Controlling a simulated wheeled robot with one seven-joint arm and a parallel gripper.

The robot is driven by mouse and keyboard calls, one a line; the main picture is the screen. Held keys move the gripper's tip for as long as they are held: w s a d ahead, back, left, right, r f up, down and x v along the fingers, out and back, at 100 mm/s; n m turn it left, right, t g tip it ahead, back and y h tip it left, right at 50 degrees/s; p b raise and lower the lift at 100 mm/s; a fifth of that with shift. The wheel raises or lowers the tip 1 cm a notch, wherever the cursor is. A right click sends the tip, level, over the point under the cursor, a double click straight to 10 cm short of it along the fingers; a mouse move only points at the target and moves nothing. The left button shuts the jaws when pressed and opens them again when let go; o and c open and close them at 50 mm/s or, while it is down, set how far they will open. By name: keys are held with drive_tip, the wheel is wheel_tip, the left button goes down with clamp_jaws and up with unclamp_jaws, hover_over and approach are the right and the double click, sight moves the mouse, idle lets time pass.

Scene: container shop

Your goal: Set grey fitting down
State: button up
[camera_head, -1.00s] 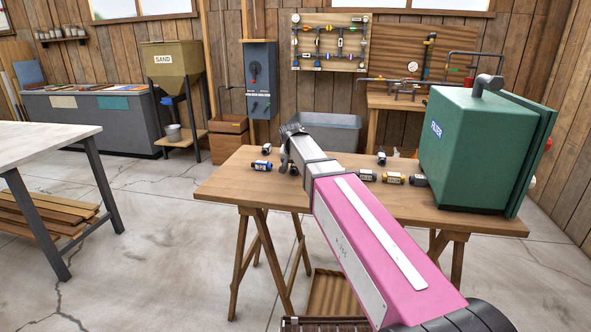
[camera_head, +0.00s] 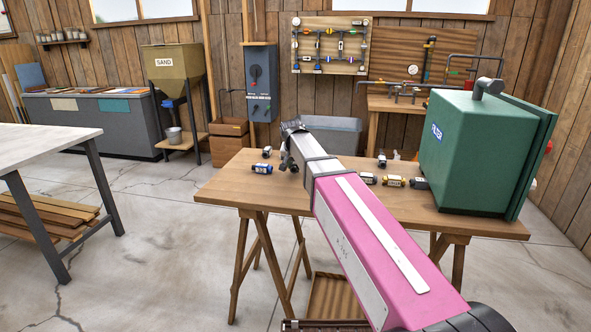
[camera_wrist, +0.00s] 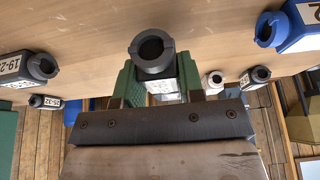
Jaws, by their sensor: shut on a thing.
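My gripper (camera_wrist: 157,82) is shut on the grey fitting (camera_wrist: 152,58), which has a dark grey ring-shaped end and a white label. The green fingers stand on both sides of it, and its open end faces the wrist view. In the head view my gripper (camera_head: 289,158) is over the left part of the wooden workbench (camera_head: 235,185); the held fitting is mostly hidden there. I cannot tell whether the fitting touches the bench top.
A blue fitting (camera_head: 262,169) and a dark one (camera_head: 267,152) lie left of my gripper. The front left bench top is bare.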

drive_tip(key=v, duration=0.2)
drive_tip(key=shift+a+r, duration=0.25)
drive_tip(key=shift+r, duration=0.15)
drive_tip(key=s+a+r, duration=0.6)
drive_tip(key=s+a, duration=0.1)
drive_tip(key=s, duration=0.1)
drive_tip(key=d+n+g+y, duration=0.45)
drive_tip(key=d+n, duration=0.25)
drive_tip(key=n, duration=1.1)
drive_tip(key=shift+t+y, duration=0.35)
drive_tip(key=shift+y, duration=0.1)
drive_tip(key=w+d+f, duration=0.4)
drive_tip(key=d, duration=0.1)
drive_tip(key=w+d+f, duration=0.2)
drive_tip(key=w+d, duration=0.1)
drive_tip(key=shift+w+f, duration=0.1)
drive_tip(key=shift+f, duration=0.05)
drive_tip(key=shift+d+f, duration=0.1)
drive_tip(key=shift+f, duration=1.95)
drive_tip(key=shift+f, duration=0.15)
drive_tip(key=o, duration=1)
